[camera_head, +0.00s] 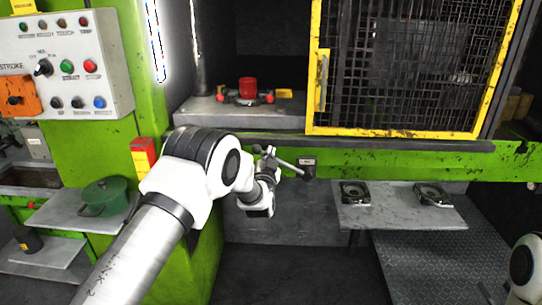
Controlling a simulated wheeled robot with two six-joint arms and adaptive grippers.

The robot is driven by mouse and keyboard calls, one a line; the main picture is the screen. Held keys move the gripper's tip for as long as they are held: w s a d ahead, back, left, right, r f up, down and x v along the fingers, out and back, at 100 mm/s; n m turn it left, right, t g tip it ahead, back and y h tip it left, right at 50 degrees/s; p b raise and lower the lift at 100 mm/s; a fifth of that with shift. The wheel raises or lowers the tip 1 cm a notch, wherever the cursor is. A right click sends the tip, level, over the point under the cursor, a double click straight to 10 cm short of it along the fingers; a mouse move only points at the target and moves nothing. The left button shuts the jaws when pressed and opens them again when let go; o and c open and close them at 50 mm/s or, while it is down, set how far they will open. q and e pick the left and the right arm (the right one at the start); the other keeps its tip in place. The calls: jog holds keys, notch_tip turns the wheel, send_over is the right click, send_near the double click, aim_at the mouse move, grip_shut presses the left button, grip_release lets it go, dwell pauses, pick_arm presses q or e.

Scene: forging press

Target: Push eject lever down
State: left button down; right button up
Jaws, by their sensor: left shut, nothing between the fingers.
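The eject lever (288,166) is a thin grey bar on the green press front below the bed. It slants down to the right and ends in a dark knob (308,173). My left arm reaches in from the lower left, and my left gripper (268,168) is at the lever's left end. It is shut with nothing between the fingers. The wrist partly hides it, so I cannot tell whether it touches the lever. My right gripper is out of view; only a white part of that arm shows at the lower right.
A yellow-framed mesh guard (316,70) stands above right. A red part (248,88) sits on the press bed. A grey shelf (400,215) holds two dark fixtures at right. A control panel (60,65) and a shelf with a green pot (103,197) are at left.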

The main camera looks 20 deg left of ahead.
pick_arm(q)
notch_tip(320, 180, down, 15)
jog(key=a+n+y+b, duration=0.1)
jog(key=n+y+b, duration=0.1)
jog(key=n+b, duration=1)
jog(key=b, duration=0.5)
jog(key=shift+s+a+g, duration=0.15)
jog(key=shift+s+g, duration=0.1)
jog(key=shift+g, duration=0.05)
jog(key=shift+f, duration=0.15)
notch_tip(320, 180, up, 4)
jog(key=a+p, duration=0.2)
jog(key=r+b+v, duration=0.1)
jog(key=v, duration=0.8)
jog(key=shift+s+d+f+y+b, duration=0.2)
jog(key=shift+s+f+y+b, duration=0.15)
jog(key=shift+f+y+b, duration=0.05)
